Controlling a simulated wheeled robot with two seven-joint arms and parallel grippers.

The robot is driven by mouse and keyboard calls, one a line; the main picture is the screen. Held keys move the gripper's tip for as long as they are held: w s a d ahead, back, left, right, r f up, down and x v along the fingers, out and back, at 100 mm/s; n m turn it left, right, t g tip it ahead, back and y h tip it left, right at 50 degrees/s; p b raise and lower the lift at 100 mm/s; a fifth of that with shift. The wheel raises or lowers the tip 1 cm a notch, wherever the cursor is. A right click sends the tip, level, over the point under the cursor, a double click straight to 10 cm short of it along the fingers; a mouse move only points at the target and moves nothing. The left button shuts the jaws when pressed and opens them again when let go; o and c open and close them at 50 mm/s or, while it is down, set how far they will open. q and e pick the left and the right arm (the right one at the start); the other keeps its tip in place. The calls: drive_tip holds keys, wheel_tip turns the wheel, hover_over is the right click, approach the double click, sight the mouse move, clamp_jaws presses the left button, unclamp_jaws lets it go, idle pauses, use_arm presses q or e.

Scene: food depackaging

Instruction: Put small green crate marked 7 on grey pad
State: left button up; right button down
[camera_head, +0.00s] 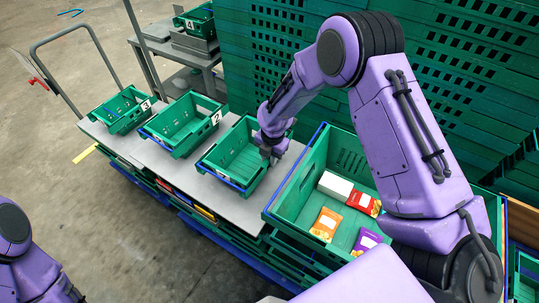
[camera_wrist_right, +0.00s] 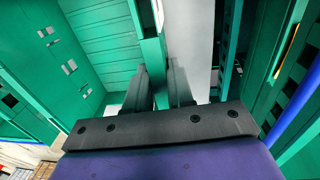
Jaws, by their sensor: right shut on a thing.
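No 7 can be read on any crate. My right gripper (camera_head: 272,150) is at the right wall of a small green crate (camera_head: 232,160) on the grey table top (camera_head: 240,211); any number on it is hidden. In the right wrist view, my right gripper's fingers (camera_wrist_right: 160,88) are shut on that crate's green wall (camera_wrist_right: 152,52). The crate looks level and seems to rest on the table top. I cannot pick out a separate grey pad. Only part of my left arm shows at the lower left; its gripper is out of view.
Crates marked 2 (camera_head: 181,138) and 3 (camera_head: 120,116) stand to the left in a row. A large green crate (camera_head: 287,197) with several food packs stands close on the right. A crate marked 4 (camera_head: 200,22) is on a back trolley. A green slatted wall (camera_head: 240,75) stands behind.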

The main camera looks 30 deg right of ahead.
drive_tip(key=shift+f, duration=0.1)
drive_tip(key=c, duration=1)
unclamp_jaws()
drive_tip(key=shift+r, duration=0.2)
drive_tip(key=r, duration=0.4)
drive_tip(key=r+b, duration=0.1)
drive_tip(key=r, duration=0.3)
drive_tip(key=s+r+b, duration=0.1)
drive_tip(key=r, duration=0.3)
drive_tip(key=shift+d, duration=0.25)
